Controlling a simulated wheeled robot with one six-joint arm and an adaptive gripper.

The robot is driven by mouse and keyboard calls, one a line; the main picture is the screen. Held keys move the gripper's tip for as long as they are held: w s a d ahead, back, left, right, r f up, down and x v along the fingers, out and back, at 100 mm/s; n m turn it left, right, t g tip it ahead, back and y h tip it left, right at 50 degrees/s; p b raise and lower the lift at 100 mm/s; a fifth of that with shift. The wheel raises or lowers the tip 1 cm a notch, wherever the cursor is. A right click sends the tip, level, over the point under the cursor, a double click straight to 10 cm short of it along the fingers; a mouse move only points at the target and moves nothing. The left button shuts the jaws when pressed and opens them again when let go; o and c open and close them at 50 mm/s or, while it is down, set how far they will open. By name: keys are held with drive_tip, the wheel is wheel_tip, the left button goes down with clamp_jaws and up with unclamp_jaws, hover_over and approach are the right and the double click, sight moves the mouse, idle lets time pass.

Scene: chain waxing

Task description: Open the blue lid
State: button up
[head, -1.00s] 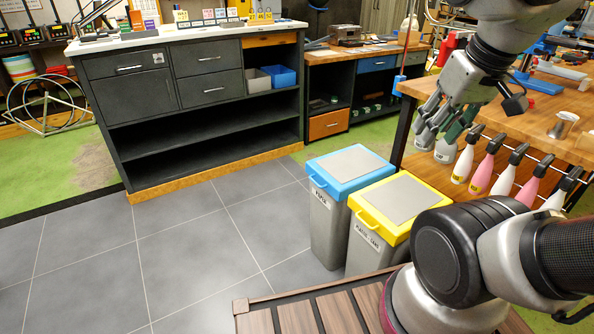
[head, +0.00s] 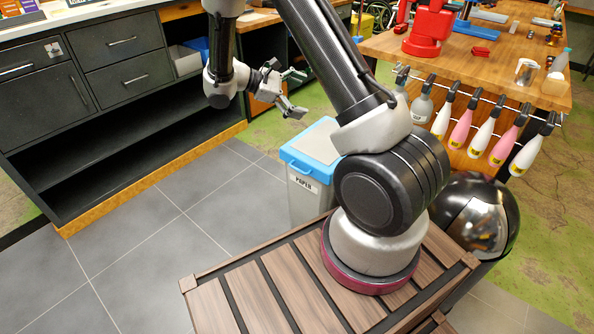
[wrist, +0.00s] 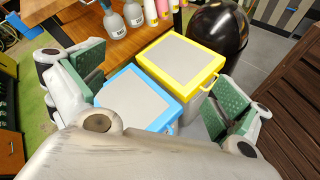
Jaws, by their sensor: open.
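The blue lid (head: 315,145) has a grey panel in its top and lies shut on a grey bin marked PAPER (head: 306,195). Part of it is behind my arm in the head view. In the wrist view the blue lid (wrist: 132,98) shows between and beyond the fingers, with its blue handle (wrist: 171,128) at the lower right. My gripper (head: 297,92) is open and empty, in the air above and beyond the lid, not touching it. Its fingers (wrist: 157,83) with green pads are spread wide in the wrist view.
A yellow-lidded bin (wrist: 182,64) stands right beside the blue one. A black round bin (wrist: 218,28) is past it. Spray bottles (head: 461,128) hang on the workbench (head: 480,65) at right. A dark cabinet (head: 118,90) stands left. The tiled floor is clear.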

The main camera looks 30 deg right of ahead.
drive_tip(key=w+a+f+n+t+h, duration=0.1)
drive_tip(key=w+f+n+t+h, duration=0.15)
drive_tip(key=f, duration=0.55)
drive_tip(key=w+a+f+n+t+h, duration=0.15)
drive_tip(key=f+n, duration=0.25)
drive_tip(key=f, duration=0.4)
drive_tip(key=n+t, duration=0.6)
drive_tip(key=n, duration=0.1)
approach(298, 170)
drive_tip(key=w+x, duration=0.1)
drive_tip(key=x, duration=0.2)
drive_tip(key=shift+m+h, duration=0.25)
drive_tip(key=shift+h, duration=0.05)
drive_tip(key=x, duration=0.7)
drive_tip(key=shift+s+f, duration=0.15)
drive_tip(key=shift+f, duration=0.25)
drive_tip(key=shift+d, duration=0.1)
drive_tip(key=shift+c, duration=0.2)
